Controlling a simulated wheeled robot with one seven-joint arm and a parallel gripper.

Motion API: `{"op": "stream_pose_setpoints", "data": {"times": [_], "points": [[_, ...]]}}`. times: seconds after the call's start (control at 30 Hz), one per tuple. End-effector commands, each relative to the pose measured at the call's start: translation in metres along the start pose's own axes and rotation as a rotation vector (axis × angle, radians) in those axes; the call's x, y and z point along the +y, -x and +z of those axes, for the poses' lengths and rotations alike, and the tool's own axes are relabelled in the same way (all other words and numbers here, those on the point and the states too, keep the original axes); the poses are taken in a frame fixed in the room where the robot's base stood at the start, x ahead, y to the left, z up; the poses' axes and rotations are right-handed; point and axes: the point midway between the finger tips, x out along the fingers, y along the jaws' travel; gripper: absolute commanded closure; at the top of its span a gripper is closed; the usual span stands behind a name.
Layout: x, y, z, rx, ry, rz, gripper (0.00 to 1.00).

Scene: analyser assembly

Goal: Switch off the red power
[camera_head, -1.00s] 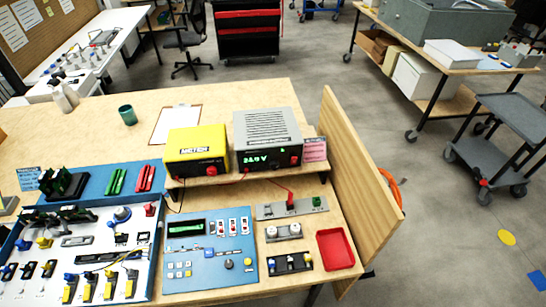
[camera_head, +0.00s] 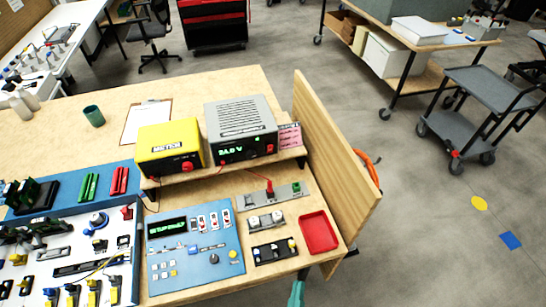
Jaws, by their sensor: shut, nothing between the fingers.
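A grey power supply (camera_head: 240,128) stands on the raised wooden shelf, its green display lit and reading about 24.0 V. A red knob (camera_head: 270,148) is on its front right. Below the shelf, a grey strip (camera_head: 254,200) carries an upright red switch lever (camera_head: 269,187) and a green block (camera_head: 296,187). A red wire reaches the lever. Which red control is the power one, I cannot tell for sure. A narrow teal tip (camera_head: 297,291), seemingly my gripper, shows at the bottom edge. It is shut and empty, below the table's front edge and apart from the controls.
A yellow meter (camera_head: 168,146) stands left of the supply. A blue panel (camera_head: 205,262), a grey two-knob block (camera_head: 265,222), a black block (camera_head: 274,250) and a red tray (camera_head: 319,232) lie in front. A tall wooden side board (camera_head: 335,165) bounds the right.

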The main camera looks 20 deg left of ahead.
Motion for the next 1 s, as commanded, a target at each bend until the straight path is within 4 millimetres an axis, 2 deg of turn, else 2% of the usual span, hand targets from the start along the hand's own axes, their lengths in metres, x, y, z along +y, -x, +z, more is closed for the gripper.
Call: {"op": "stream_pose_setpoints", "data": {"times": [0.03,0.1,0.3,0.5,0.7,1.0], "points": [[0.0,-0.017,-0.002,0.056,0.078,0.0,1.0],[-0.004,-0.037,-0.005,0.126,0.192,-0.009,1.0],[-0.018,-0.093,-0.009,0.307,0.516,-0.047,1.0],[-0.033,-0.141,-0.002,0.427,0.783,-0.098,1.0],[-0.04,-0.167,0.005,0.477,0.922,-0.135,1.0],[-0.042,-0.171,0.008,0.485,0.949,-0.145,1.0]]}}
